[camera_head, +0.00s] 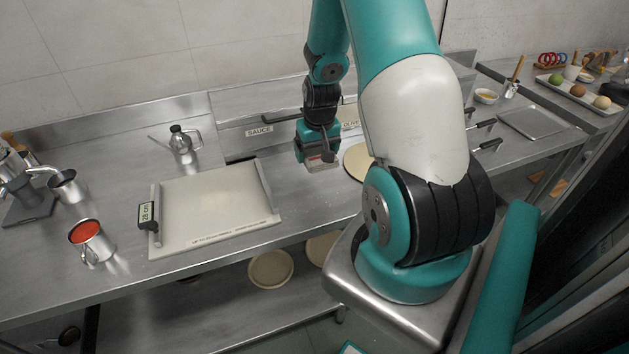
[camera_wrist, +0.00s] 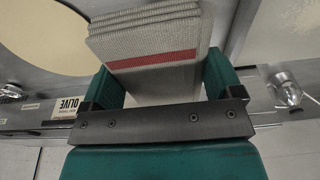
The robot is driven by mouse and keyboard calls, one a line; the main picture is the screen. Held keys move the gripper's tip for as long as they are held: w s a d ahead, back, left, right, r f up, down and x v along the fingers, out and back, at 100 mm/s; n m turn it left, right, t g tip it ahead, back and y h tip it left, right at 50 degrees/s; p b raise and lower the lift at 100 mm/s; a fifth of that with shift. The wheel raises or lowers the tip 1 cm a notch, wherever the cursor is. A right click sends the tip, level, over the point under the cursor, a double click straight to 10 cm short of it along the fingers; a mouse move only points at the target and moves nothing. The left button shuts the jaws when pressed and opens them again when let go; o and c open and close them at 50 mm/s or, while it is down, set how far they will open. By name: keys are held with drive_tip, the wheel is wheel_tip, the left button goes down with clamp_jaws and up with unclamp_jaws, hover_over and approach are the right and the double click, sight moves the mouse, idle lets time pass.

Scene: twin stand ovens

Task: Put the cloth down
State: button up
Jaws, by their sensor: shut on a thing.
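My gripper (camera_head: 321,163) is above the steel counter, between the cream board and a round tan disc. In the wrist view my gripper (camera_wrist: 165,85) is shut on a folded grey cloth (camera_wrist: 150,45) with a red stripe. The cloth is in several layers and sits between the two green fingers. In the head view only a small pale part of the cloth (camera_head: 322,166) shows below the gripper. I cannot tell how far it is above the counter.
The cream board (camera_head: 215,210) with side rails lies left of the gripper. The round tan disc (camera_head: 356,160) lies to the right, partly behind my arm. A cup of red sauce (camera_head: 84,233) and a steel oil can (camera_head: 182,142) stand left. Bare counter (camera_head: 310,205) shows below the gripper.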

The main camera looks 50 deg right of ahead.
sight(316, 191)
wheel_tip(316, 191, down, 12)
drive_tip(key=p, duration=0.2)
drive_tip(key=shift+r+p, duration=0.1)
drive_tip(key=shift+p, duration=0.2)
drive_tip(key=shift+f, duration=0.25)
drive_tip(key=shift+f+b, duration=0.15)
drive_tip(key=shift+b, duration=0.15)
drive_tip(key=o, duration=0.8)
drive_tip(key=shift+a, duration=0.15)
